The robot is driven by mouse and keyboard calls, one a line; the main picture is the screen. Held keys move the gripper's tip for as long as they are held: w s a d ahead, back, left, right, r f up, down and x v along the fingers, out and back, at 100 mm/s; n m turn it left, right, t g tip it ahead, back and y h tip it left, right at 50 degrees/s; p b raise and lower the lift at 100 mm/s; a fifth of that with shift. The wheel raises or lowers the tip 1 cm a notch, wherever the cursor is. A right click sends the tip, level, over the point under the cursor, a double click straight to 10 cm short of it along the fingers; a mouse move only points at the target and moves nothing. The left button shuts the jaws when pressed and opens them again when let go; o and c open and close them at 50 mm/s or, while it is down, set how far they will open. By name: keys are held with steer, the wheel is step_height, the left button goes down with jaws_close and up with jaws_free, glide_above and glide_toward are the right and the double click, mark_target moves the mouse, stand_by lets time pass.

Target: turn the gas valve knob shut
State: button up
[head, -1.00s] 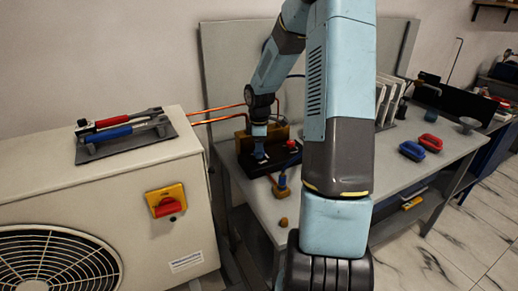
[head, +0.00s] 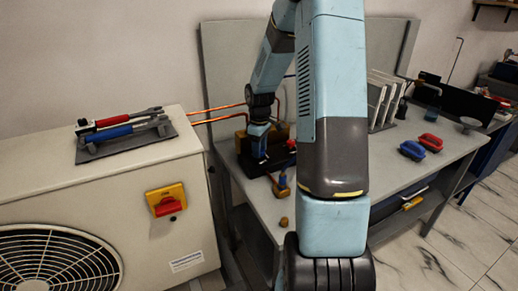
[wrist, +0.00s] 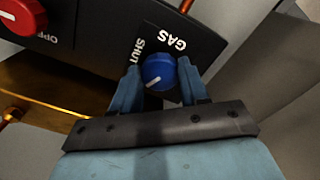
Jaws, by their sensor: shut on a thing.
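The blue gas valve knob (wrist: 158,71) sits on a black panel (wrist: 178,36) in the wrist view, beside the white words GAS and SHUT. Its white pointer mark faces the lower left of that view, not directly at the word SHUT. My gripper (wrist: 158,82) is shut on the knob, with one blue finger on each side of it. In the head view my gripper (head: 256,154) reaches down over the dark gauge rig on the bench, and the blue knob cannot be made out there.
A red knob (wrist: 22,17) lettered OPEN is on the same panel. Copper pipes (head: 218,113) run to the rig. Brass and blue fittings (head: 281,184) stand in front. Red and blue tools (head: 121,129) lie on the outdoor unit (head: 95,190). The bench's right part has free room.

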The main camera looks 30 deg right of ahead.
steer(key=m, duration=1.2)
steer(key=shift+m, duration=0.4)
stand_by(0.3)
steer(key=o, duration=1.1)
steer(key=shift+c, duration=0.2)
steer(key=shift+r, duration=0.1)
step_height(320, 180, up, 14)
steer(key=shift+f, duration=0.2)
steer(key=shift+a, duration=0.1)
